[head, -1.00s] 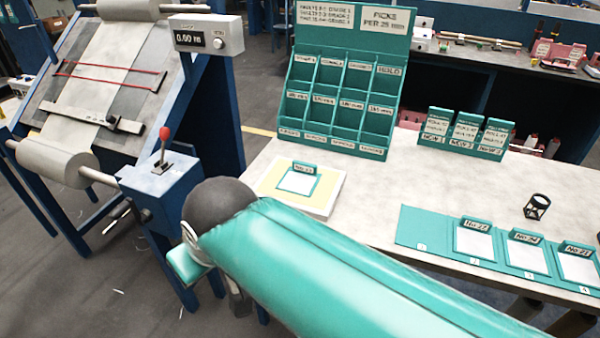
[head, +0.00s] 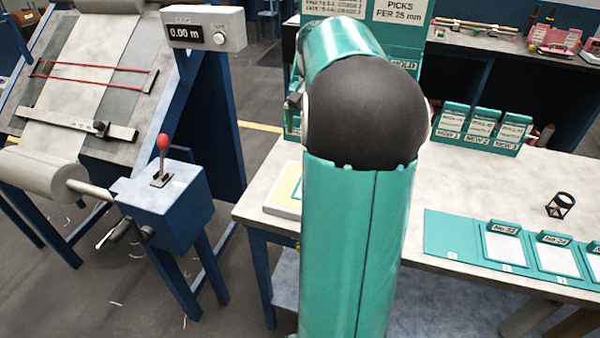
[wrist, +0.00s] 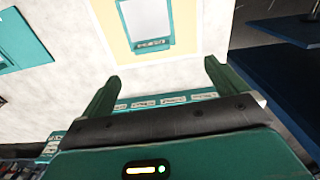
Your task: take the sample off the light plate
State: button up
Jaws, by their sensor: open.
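The light plate (wrist: 187,20), a pale yellow panel with a white rim, lies on the bench at the top of the wrist view. In the head view only its left corner (head: 281,196) shows; my arm hides the rest. The sample (wrist: 146,17), a white card in a teal holder with a small label tab, lies on the plate, cut by the top edge of the wrist view. My gripper (wrist: 161,70) is open and empty. Its two fingers are apart from the sample in the picture, on the tab's side. The head view does not clearly show the fingers.
A teal pigeonhole rack (head: 400,85) stands at the back, partly behind my arm. Small teal card stands (head: 482,130) are right of it. A teal strip (head: 450,236) with several numbered cards and a black magnifier (head: 561,205) are at the right. A lever box (head: 168,205) stands left.

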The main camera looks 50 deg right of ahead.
jog(key=shift+m, duration=0.3)
jog(key=f, duration=0.2)
jog(key=s+d+f, duration=0.1)
jog(key=f, duration=0.2)
jog(key=d+f, duration=0.1)
jog(key=f, duration=0.2)
jog(key=shift+s+d+f, duration=0.1)
jog(key=shift+s+f, duration=0.05)
jog(key=shift+f, duration=3.05)
jog(key=c, duration=1.1)
